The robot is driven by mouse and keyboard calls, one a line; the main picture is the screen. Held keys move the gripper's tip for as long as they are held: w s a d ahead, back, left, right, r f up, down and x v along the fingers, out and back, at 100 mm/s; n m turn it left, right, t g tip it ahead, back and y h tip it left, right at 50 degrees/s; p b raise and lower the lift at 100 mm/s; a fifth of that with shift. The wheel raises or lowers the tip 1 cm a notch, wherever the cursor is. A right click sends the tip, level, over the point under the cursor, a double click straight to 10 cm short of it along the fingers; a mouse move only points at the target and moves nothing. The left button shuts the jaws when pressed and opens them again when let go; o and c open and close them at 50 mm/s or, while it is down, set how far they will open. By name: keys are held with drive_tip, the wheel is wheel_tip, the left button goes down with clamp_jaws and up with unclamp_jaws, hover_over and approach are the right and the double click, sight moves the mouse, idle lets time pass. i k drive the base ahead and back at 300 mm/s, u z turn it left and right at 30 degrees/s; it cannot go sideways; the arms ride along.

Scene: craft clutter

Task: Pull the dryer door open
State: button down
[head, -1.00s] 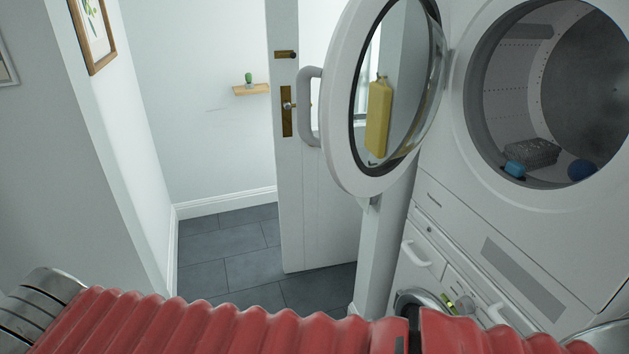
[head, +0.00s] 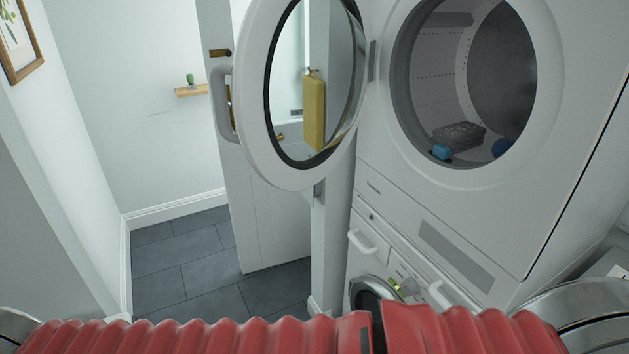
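The dryer (head: 450,215) is the white upper machine on the right in the head view. Its round door (head: 257,155) stands wide open, swung out to the left of the drum opening (head: 425,150). The door's white handle (head: 226,110) is on its left edge, with nothing gripping it. Inside the drum lie a grey textured block, a blue block and a round blue thing. My gripper is not in view; only red ribbed and metal parts cross the bottom.
A second machine with a round dark porthole (head: 372,292) and white handles sits below the dryer. A white room door (head: 262,215) stands behind the dryer door. Dark tiled floor (head: 190,262) is clear at left.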

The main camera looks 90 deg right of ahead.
sight(262, 25)
drive_tip(key=k, duration=1.5)
drive_tip(key=u, duration=0.45)
drive_tip(key=i, duration=1.2)
drive_tip(key=z, duration=0.9)
